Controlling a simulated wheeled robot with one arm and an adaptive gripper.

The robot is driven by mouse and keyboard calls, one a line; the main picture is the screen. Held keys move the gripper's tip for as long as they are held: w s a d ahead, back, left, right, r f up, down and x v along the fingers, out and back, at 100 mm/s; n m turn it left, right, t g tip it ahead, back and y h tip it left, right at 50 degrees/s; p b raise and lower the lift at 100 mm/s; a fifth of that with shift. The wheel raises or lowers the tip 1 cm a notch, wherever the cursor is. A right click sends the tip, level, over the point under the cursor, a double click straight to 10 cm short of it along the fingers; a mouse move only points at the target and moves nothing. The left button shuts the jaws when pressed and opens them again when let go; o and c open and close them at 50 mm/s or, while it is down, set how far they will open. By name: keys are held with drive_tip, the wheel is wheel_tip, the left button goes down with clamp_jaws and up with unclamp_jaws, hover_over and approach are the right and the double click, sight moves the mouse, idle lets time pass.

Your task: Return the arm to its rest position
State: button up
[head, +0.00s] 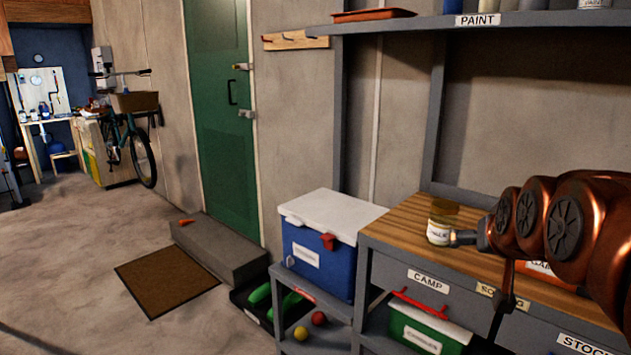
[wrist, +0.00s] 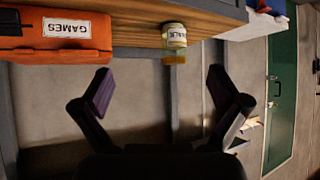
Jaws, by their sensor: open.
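My arm reaches in from the right edge of the head view, with copper-coloured links. My gripper (head: 468,237) is beside a small labelled jar (head: 438,233) on the wooden worktop (head: 400,215). In the wrist view, which is upside down, the two dark fingers of my gripper (wrist: 163,85) are spread wide with nothing between them. The jar (wrist: 175,38) stands ahead of the fingers, apart from them. The fingers are hard to make out in the head view.
An orange GAMES case (wrist: 62,38) lies on the worktop close to the arm. A blue cooler with white lid (head: 325,262) stands left of the worktop. A PAINT shelf (head: 550,20) hangs above. A brown mat (head: 165,280) lies on the floor, with open floor left of it.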

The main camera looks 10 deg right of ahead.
drive_tip(key=s+a+f+n+g+y+p, duration=0.2)
drive_tip(key=s+a+g+p, duration=0.3)
drive_tip(key=a, duration=0.4)
drive_tip(key=s+a+f+n+g+y+p, duration=0.2)
drive_tip(key=s+a+f+y+p, duration=0.1)
drive_tip(key=s+a+p, duration=0.6)
drive_tip(key=s+a+n+g+p, duration=0.1)
drive_tip(key=s+a+g, duration=0.2)
drive_tip(key=s, duration=0.5)
drive_tip(key=shift+a+r+n+g, duration=0.35)
drive_tip(key=shift+a+n+g, duration=0.05)
drive_tip(key=shift+a, duration=0.3)
